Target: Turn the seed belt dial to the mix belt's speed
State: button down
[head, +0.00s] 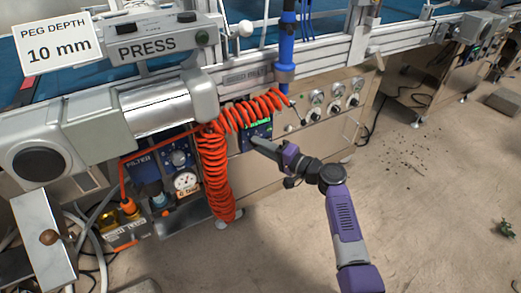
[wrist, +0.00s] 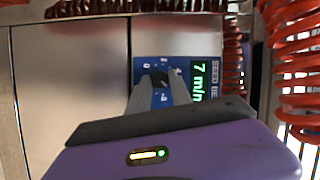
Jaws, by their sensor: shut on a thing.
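The seed belt panel (wrist: 146,70) is blue, with a lit green display (wrist: 202,80) beside the dial. The display reads 7 m/min or similar, turned sideways, its end hidden by my gripper. In the head view my gripper (head: 256,143) reaches the panel from the right. I cannot make out a mix belt speed in either view.
A coiled orange hose (head: 215,172) hangs just left of the panel and also shows in the wrist view (wrist: 292,45). Several gauges and knobs (head: 317,98) are to the right. A pressure gauge (head: 186,181) is at the left. The floor (head: 420,210) at right is mostly open.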

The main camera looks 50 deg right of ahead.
jog(key=shift+f+m+t+b, duration=0.15)
jog(key=shift+m+t+b, duration=0.25)
jog(key=shift+m, duration=0.3)
jog(key=c, duration=1.2)
grip_release()
jog(key=shift+o, duration=0.2)
jog(key=s+p, duration=0.2)
jog(key=s, duration=0.5)
jog(key=shift+s+d, duration=0.4)
jog(key=shift+d, duration=0.05)
jog(key=shift+f, duration=0.1)
